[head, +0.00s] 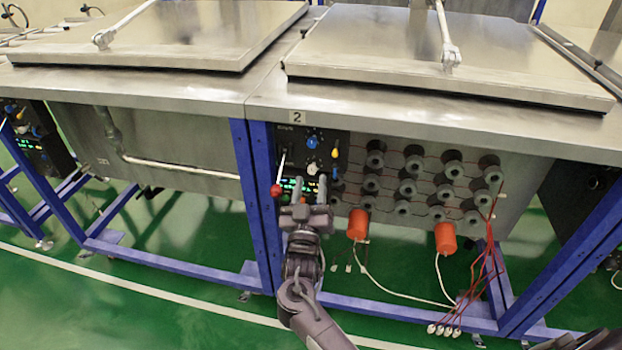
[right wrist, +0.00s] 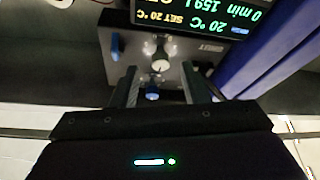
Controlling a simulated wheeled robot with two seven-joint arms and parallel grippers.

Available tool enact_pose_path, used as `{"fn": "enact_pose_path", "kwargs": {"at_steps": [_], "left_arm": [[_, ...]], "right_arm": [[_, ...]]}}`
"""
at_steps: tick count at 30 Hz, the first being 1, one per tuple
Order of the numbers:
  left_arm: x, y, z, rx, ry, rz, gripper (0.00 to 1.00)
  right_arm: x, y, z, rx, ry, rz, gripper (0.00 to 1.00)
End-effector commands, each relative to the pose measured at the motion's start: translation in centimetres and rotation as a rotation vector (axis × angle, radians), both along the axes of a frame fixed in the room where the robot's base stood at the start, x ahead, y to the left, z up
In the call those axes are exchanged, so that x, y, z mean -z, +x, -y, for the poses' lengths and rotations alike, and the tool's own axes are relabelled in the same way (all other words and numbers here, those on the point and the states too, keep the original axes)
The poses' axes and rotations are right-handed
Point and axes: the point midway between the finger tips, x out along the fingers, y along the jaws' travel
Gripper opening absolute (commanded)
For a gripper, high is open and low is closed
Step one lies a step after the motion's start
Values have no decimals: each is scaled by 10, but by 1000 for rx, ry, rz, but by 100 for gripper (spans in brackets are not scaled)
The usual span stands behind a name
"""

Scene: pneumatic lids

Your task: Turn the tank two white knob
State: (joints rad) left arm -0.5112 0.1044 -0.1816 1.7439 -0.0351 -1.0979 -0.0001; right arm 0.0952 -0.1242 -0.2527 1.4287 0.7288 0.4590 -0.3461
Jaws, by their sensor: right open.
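The tank two control panel (head: 328,142) is black, under the plate marked 2 (head: 297,117). Its white knob (head: 312,168) shows just above my right gripper (head: 311,182), beside the green display digits. My right gripper is open, with its two fingers pointing up at the panel. In the right wrist view the panel appears upside down. A pale round knob (right wrist: 160,63) lies between and just beyond the open fingers (right wrist: 159,82). Nothing is held, and contact with the knob cannot be told. My left gripper is not in view.
The panel also has a blue knob (head: 312,142), yellow parts and a red-tipped lever (head: 276,190). A blue frame post (head: 264,190) stands close on the left. Rows of grey fittings (head: 408,187) and orange cylinders (head: 445,237) lie to the right.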

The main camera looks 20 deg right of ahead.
Motion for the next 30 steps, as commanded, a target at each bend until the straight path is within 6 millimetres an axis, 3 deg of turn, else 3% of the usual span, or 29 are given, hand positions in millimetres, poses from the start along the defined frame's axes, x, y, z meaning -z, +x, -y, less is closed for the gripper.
{"fn": "enact_pose_path", "kwargs": {"at_steps": [6, 15, 25, 30], "left_arm": [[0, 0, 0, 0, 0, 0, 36], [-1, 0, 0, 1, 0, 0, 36], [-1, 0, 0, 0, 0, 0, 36], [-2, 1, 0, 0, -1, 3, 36]], "right_arm": [[-8, 19, 9, -2, 0, -2, 41], [-8, 21, 11, -1, 1, -2, 41], [-8, 21, 10, -2, 1, -3, 0], [-9, 21, 10, -2, -2, -5, 0]]}}
